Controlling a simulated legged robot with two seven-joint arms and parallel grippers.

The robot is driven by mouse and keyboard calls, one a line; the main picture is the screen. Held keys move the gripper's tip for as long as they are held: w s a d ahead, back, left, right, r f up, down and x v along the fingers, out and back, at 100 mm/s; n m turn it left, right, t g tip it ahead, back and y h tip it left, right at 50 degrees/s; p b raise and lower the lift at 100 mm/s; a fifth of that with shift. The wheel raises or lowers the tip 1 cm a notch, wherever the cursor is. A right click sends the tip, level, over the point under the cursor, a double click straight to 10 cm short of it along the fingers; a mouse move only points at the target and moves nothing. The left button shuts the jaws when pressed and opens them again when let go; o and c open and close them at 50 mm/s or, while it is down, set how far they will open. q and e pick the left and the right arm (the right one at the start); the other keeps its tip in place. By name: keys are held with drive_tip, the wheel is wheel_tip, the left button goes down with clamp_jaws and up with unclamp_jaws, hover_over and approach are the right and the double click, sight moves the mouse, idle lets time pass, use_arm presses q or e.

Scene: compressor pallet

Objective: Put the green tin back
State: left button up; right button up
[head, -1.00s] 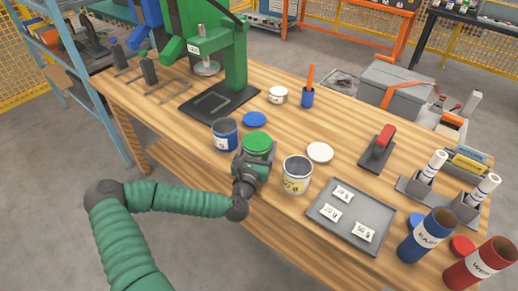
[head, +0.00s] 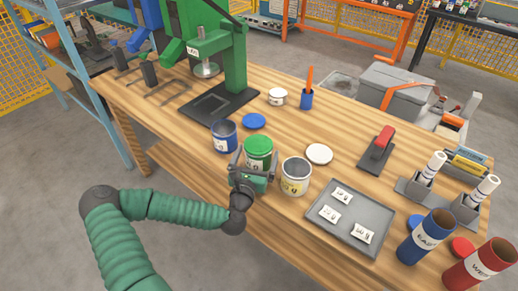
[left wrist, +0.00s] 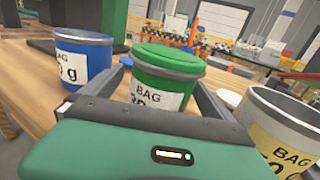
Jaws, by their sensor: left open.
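The green tin (head: 258,152) stands upright on the workbench with its green lid on, and a white label reading BAG shows on it in the left wrist view (left wrist: 160,82). The blue tin (head: 224,137) stands open to the left, and an open cream tin (head: 295,177) stands to the right. My right gripper is not in view.
A blue lid (head: 254,121) and a white lid (head: 319,154) lie on the bench. A grey tray (head: 350,217) with labelled cards is at the right. A green press (head: 236,60) stands at the back left.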

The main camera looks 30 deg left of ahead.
sight(254, 163)
use_arm(q)
drive_tip(key=v, duration=0.5)
drive_tip(key=shift+s+d, duration=0.1)
drive_tip(key=shift+s, duration=0.15)
drive_tip(key=p, duration=0.1)
drive_tip(key=s+p, duration=0.1)
drive_tip(key=s+r+p, duration=0.1)
drive_tip(key=p, duration=0.1)
drive_tip(key=shift+s+d, duration=0.1)
drive_tip(key=shift+d, duration=0.2)
drive_tip(key=shift+s+d+f+p, duration=0.1)
drive_tip(key=shift+s+f+p, duration=0.1)
drive_tip(key=shift+s+p, duration=0.15)
drive_tip(key=shift+s+d+f, duration=0.15)
drive_tip(key=shift+s+f, duration=0.1)
